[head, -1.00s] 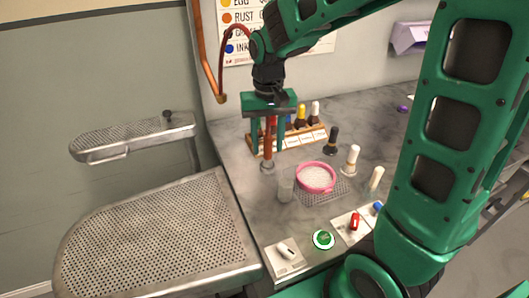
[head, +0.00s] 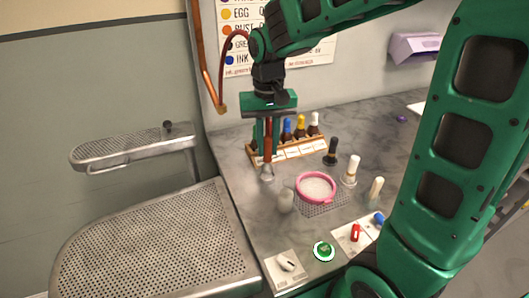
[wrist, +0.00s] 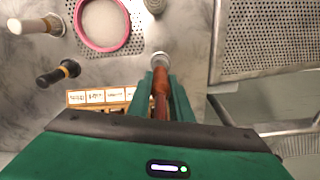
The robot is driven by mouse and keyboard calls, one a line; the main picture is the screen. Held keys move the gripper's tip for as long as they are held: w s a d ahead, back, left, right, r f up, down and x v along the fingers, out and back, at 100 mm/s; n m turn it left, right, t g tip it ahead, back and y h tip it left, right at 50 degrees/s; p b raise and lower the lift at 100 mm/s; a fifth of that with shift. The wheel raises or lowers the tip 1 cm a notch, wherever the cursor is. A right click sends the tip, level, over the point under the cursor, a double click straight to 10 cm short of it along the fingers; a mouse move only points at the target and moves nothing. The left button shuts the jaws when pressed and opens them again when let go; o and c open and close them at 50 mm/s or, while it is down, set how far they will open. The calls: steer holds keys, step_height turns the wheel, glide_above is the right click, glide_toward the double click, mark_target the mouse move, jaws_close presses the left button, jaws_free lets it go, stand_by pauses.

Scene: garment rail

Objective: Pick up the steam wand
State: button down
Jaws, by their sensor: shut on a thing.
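The steam wand (head: 267,160) is a slim reddish-brown handle with a pale metal nozzle, held upright above the grey counter near its left edge. It also shows in the wrist view (wrist: 161,88), running between my green fingers with its nozzle pointing away from me. My gripper (head: 268,145) is shut on the wand, one finger on each side; the wrist view shows my gripper (wrist: 160,82) the same way. The upper part of the wand is hidden by my gripper body. A dark red hose (head: 235,36) loops up behind my wrist. I cannot tell whether the nozzle touches the counter.
A wooden rack of bottles (head: 308,146) stands close behind and right of the wand. A perforated metal board (head: 150,245) lies left. A copper pipe (head: 208,70) runs up the wall.

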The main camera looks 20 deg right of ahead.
steer(key=s+a+r, duration=0.2)
steer(key=s+r, duration=0.6)
steer(key=s, duration=0.3)
steer(key=shift+s+a+r, duration=0.15)
steer(key=shift+a, duration=0.25)
